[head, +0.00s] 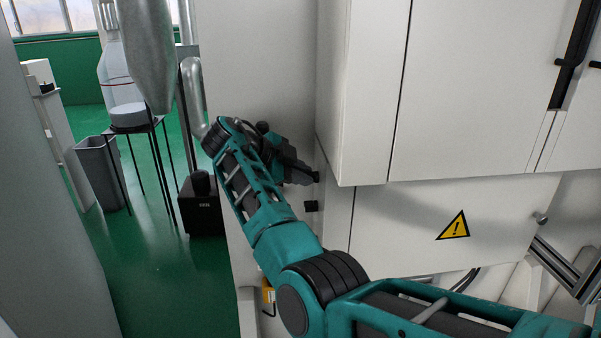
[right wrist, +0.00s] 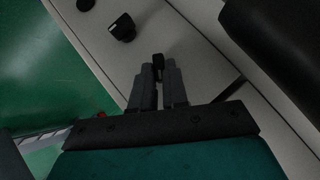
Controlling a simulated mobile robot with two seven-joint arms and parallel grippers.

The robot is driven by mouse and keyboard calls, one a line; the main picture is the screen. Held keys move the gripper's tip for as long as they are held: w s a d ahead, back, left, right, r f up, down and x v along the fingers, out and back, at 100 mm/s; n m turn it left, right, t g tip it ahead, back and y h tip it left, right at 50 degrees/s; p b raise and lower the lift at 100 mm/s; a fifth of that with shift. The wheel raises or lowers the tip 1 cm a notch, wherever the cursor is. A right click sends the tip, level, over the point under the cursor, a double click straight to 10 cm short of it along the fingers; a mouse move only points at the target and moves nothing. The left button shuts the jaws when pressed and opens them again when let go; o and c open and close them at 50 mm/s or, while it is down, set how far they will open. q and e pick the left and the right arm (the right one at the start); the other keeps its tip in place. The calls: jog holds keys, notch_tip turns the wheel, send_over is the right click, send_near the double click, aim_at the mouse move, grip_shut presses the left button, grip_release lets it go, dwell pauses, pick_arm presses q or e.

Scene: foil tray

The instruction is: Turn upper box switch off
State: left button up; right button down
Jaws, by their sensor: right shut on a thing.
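The white box (head: 335,215) carries small black switches on its narrow left side. My right gripper (head: 310,177) is at the upper switch (head: 317,176), its fingers pointing right in the head view. A lower black switch (head: 311,206) sits just below it, free of the gripper. In the right wrist view, my right gripper (right wrist: 158,75) is shut on a black switch (right wrist: 158,59), whose tip shows between the fingertips. Another black switch (right wrist: 122,28) stands up and left of it, apart from the fingers. The gripped switch's exact angle is hard to read. My left gripper is not in view.
A large white cabinet (head: 365,90) juts out above and right of the gripper. A yellow warning sign (head: 454,225) is on the panel below. A black stand with a glass vessel (head: 128,115), a grey bin (head: 103,170) and open green floor (head: 165,275) lie at left.

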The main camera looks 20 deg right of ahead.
dwell(0.4)
jog(key=c, duration=1.1)
grip_release()
jog(key=shift+c, duration=0.2)
jog(key=v, duration=1.3)
jog(key=shift+b, duration=0.45)
jog(key=shift+o, duration=0.2)
jog(key=shift+d, duration=0.1)
